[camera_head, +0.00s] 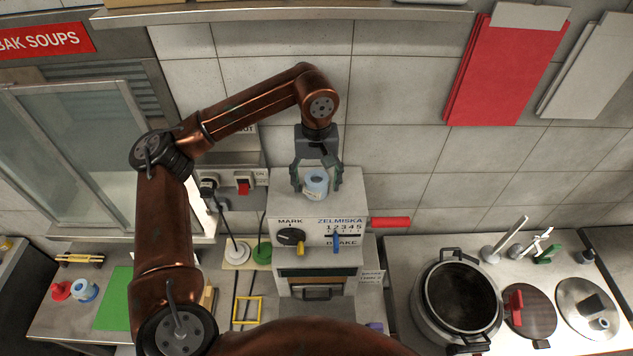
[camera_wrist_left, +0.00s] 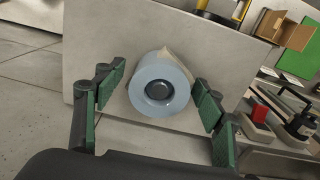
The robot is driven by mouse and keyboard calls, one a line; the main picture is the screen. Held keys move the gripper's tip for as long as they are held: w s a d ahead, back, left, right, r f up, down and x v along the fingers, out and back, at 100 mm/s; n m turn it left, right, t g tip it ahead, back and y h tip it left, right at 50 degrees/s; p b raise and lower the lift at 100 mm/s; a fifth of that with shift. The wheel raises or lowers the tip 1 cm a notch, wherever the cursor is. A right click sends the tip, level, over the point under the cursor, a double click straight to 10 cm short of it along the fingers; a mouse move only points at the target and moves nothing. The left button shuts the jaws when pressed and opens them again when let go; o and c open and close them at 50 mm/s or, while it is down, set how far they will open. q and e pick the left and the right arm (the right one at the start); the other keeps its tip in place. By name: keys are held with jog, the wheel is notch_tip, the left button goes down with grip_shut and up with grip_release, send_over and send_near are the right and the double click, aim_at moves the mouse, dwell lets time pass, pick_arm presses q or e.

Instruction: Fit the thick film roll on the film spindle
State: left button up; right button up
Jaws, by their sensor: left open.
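A light-blue film roll (camera_head: 316,184) stands upright on top of the grey machine (camera_head: 350,205). In the left wrist view the roll (camera_wrist_left: 150,104) sits around a dark round piece in its core, which looks like the spindle (camera_wrist_left: 159,90). A pale film end shows beside it. My left gripper (camera_head: 317,182) is open, pointing down, with one finger on each side of the roll. In the left wrist view gaps show between the roll and both fingers (camera_wrist_left: 160,97). I cannot tell which roll is the thick one. My right gripper is not in view.
Another blue roll (camera_head: 86,291) and a red spool (camera_head: 61,291) are on the left counter, beside a green board (camera_head: 113,299). A large pot (camera_head: 457,301) stands to the right. A red piece (camera_head: 390,222) sticks out from the machine's right side.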

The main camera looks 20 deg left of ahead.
pick_arm(q)
notch_tip(320, 180, up, 12)
dwell(0.5)
jog(key=shift+s, duration=0.1)
dwell(0.7)
